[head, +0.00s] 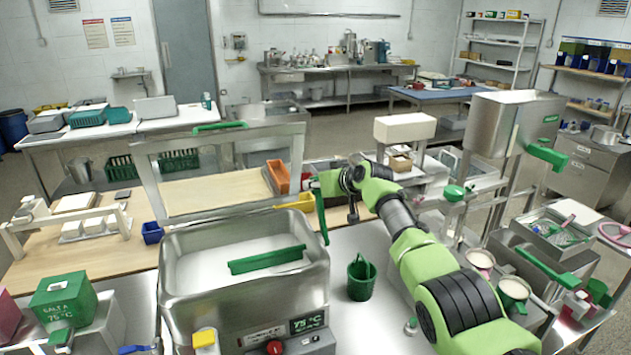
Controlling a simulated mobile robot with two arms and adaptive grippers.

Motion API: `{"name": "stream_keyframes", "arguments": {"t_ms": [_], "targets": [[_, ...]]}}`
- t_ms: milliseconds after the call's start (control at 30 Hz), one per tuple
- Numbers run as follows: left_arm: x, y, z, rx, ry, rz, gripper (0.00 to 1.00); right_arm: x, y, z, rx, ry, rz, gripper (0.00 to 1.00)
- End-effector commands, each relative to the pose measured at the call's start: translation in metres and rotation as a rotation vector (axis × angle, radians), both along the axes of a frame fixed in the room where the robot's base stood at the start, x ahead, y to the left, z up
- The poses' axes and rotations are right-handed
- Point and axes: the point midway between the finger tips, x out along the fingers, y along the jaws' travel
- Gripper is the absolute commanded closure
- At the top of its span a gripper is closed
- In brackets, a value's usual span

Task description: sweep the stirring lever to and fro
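My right arm reaches in from the lower right, and its gripper (322,190) is at the right rear of a steel vat (178,275). A thin green upright piece (323,222), possibly the stirring lever, stands at the gripper's end. I cannot tell whether the fingers close on it or only touch it. Inside the vat a green bar (267,259) lies across the pale contents, slightly tilted. Any link between bar and upright piece is hidden. My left gripper is not in view.
A green bucket (361,279) stands right of the vat, below my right arm. A steel hopper (510,122) with a green handle (547,155) is at the right. An orange bin (278,176) and a yellow bin (296,203) sit behind the vat. A green box (63,298) is at the lower left.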

Motion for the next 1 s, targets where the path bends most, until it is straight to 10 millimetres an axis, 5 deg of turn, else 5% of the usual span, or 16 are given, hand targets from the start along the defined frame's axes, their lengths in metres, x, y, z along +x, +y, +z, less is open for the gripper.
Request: {"name": "stream_keyframes", "arguments": {"t_ms": [267, 300, 367, 1000], "targets": [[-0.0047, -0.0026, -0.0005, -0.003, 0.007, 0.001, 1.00, 0.0002, 0.0004, 0.0011, 0.002, -0.001, -0.001, 1.00], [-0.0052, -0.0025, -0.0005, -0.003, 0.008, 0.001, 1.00, 0.0002, 0.0003, 0.0011, 0.002, -0.001, -0.001, 0.75], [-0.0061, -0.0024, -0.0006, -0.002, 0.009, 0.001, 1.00, 0.0002, 0.0003, 0.0011, 0.002, -0.001, -0.001, 0.59], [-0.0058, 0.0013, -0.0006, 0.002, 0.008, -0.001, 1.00, -0.0072, -0.0053, 0.0059, 0.001, -0.003, 0.001, 0.59]]}}
